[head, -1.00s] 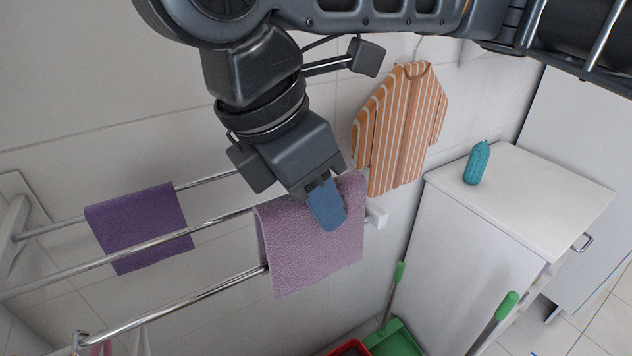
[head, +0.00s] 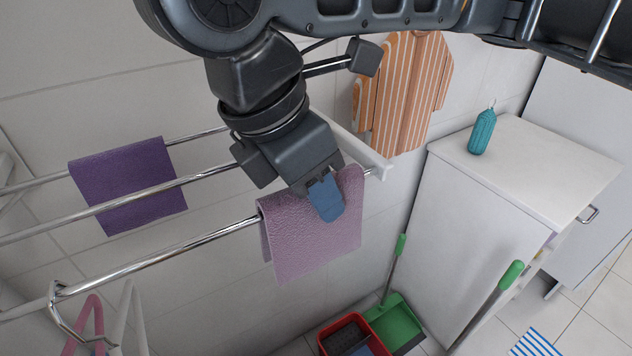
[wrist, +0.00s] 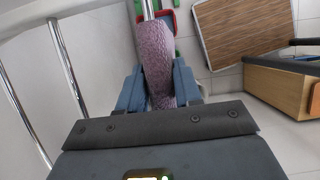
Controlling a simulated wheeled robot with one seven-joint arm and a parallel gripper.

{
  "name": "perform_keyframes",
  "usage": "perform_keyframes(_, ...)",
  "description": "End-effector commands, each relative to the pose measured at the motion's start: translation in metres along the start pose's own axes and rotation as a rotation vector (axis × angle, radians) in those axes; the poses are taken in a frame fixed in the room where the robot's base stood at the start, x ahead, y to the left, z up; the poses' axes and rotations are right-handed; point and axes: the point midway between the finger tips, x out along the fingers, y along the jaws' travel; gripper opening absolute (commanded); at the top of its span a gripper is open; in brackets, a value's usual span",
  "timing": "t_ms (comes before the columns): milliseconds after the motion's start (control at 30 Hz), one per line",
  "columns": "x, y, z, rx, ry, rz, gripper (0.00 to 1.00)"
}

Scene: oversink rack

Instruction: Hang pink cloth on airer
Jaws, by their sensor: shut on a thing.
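The pink cloth (head: 300,238) is draped over the front rail of the airer (head: 215,235), with a flap hanging down on the near side and a little showing behind. My gripper (head: 327,197) is at the cloth's top, its blue finger against the cloth near the rail's right end. In the wrist view the cloth (wrist: 155,55) lies between the two blue fingers (wrist: 160,93), folded over the rail. The far finger is hidden behind the cloth in the head view.
A purple cloth (head: 128,188) hangs on the rails behind. A striped shirt (head: 405,95) hangs on the wall. A white cabinet (head: 500,200) with a teal bottle (head: 482,132) stands right. A red bucket (head: 345,335) and green dustpan (head: 395,322) are on the floor.

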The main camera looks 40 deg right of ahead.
Motion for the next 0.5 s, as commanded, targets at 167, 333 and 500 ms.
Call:
perform_keyframes(167, -0.0001, 0.0000, 0.0001, 0.000, 0.000, 0.000, 0.04)
perform_keyframes(333, -0.0001, -0.0001, 0.0000, 0.000, 0.000, 0.000, 0.50)
perform_keyframes(500, -0.0001, -0.0001, 0.0000, 0.000, 0.000, 0.000, 0.64)
